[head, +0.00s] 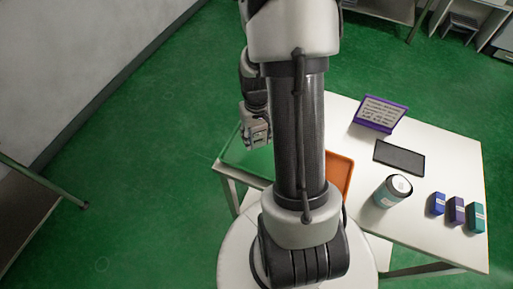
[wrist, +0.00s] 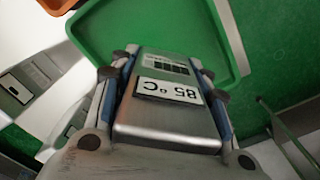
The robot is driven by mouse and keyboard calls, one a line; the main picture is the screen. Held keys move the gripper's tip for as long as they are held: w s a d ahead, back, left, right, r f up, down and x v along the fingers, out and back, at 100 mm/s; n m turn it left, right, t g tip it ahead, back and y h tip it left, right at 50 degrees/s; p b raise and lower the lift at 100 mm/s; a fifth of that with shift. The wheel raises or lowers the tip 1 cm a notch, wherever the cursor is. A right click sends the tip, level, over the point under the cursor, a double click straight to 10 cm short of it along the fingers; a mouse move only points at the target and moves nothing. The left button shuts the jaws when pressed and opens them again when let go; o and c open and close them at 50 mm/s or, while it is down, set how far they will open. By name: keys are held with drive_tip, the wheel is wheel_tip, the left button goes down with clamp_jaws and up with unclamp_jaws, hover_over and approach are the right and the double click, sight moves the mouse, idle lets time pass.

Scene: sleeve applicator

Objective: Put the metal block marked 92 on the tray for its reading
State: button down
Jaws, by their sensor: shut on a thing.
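My gripper (head: 257,141) hangs over the left end of the white table. In the wrist view it is shut on a metal block (wrist: 166,122), with a finger along each side. The block's white label appears to read 85 °C, not 92. A green tray (wrist: 100,33) lies beyond the block's far end in the wrist view; the block appears to be above it, but I cannot tell the gap. The green tray also shows in the head view (head: 240,157), partly behind my arm. No block marked 92 is visible.
An orange tray (head: 341,172) is partly hidden by my arm. On the white table (head: 440,150) are a purple-framed sign (head: 379,113), a dark flat panel (head: 399,157), a lidded cup (head: 392,193), and blue (head: 437,204), purple (head: 457,211) and teal (head: 476,217) boxes.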

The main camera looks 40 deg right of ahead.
sight(256, 151)
drive_tip(key=shift+f+b, duration=0.75)
drive_tip(key=shift+f, duration=1.95)
drive_tip(key=shift+f, duration=0.1)
drive_tip(key=c, duration=0.9)
unclamp_jaws()
wheel_tip(256, 151, up, 11)
drive_tip(key=p, duration=0.3)
drive_tip(key=shift+p, duration=0.3)
drive_tip(key=w+a+r+n+t, duration=0.1)
drive_tip(key=a+r, duration=0.4)
drive_tip(key=r, duration=0.4)
drive_tip(key=s+a+r+n+t, duration=0.1)
drive_tip(key=s+a+r, duration=0.2)
drive_tip(key=a+r, duration=0.1)
drive_tip(key=s+a+r+n+t, duration=0.1)
drive_tip(key=s+a+r, duration=0.3)
drive_tip(key=a+r, duration=0.1)
drive_tip(key=s+a+r+n+t, duration=0.1)
drive_tip(key=s+a+r, duration=0.2)
drive_tip(key=a, duration=0.3)
drive_tip(key=shift+s+a+r+n+t, duration=0.1)
drive_tip(key=shift+s+r+n+t, duration=0.05)
drive_tip(key=shift+r, duration=0.25)
drive_tip(key=shift+s+a+r+n+t, duration=0.1)
drive_tip(key=shift+r+n+t, duration=0.05)
drive_tip(key=shift+r, duration=0.25)
